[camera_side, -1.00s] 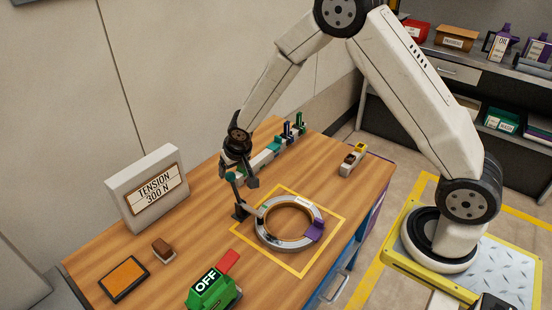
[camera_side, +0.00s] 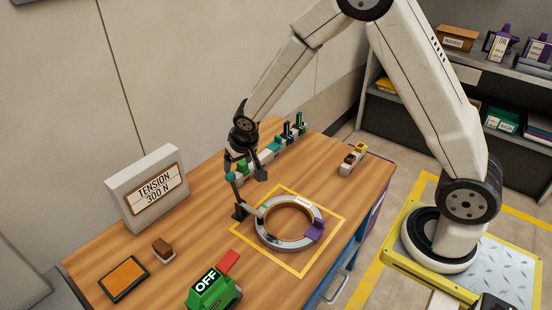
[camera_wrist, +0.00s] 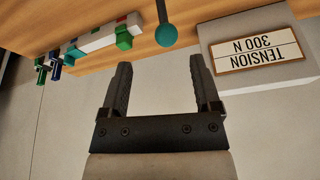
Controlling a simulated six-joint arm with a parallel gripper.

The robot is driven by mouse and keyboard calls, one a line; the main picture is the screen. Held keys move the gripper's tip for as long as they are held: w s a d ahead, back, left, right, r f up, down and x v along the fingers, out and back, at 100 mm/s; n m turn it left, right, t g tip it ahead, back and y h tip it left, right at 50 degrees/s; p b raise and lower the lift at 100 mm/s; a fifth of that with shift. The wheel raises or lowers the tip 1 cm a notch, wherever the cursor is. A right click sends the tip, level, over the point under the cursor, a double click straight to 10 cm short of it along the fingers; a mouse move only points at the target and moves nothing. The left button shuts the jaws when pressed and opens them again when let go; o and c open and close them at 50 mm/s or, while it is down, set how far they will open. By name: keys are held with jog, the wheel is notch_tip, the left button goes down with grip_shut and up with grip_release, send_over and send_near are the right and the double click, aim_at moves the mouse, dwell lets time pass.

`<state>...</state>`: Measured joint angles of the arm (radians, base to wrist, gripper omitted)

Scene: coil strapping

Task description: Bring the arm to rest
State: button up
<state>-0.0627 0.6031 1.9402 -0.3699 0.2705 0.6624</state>
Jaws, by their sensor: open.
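My gripper (camera_side: 247,170) is open and empty above the wooden table (camera_side: 200,208), just behind the metal coil (camera_side: 262,230) in the side view. In the wrist view my gripper (camera_wrist: 155,88) shows two dark fingers spread apart with nothing between them. The coil lies flat inside a yellow square outline and has a purple piece (camera_side: 315,231) on its right side. A lever with a teal ball knob (camera_side: 230,177) stands close to the left of my gripper. The knob also shows in the wrist view (camera_wrist: 166,35), beyond the fingertips.
A sign reading TENSION 300 N (camera_side: 150,190) stands at the left. A rack with coloured clips (camera_side: 285,137) is along the back. A green OFF box (camera_side: 212,290), a brown block (camera_side: 163,249), an orange pad (camera_side: 124,279) and a small holder (camera_side: 352,160) stand on the table.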

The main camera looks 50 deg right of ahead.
jog(key=s+r+n, duration=0.1)
jog(key=s+r, duration=0.2)
jog(key=s, duration=0.7)
jog(key=s+d+r+n+g, duration=0.1)
jog(key=s+r+n, duration=0.1)
jog(key=s, duration=0.8)
jog(key=shift+d+r+y, duration=0.15)
jog(key=shift+r+y, duration=0.25)
jog(key=shift+r, duration=0.2)
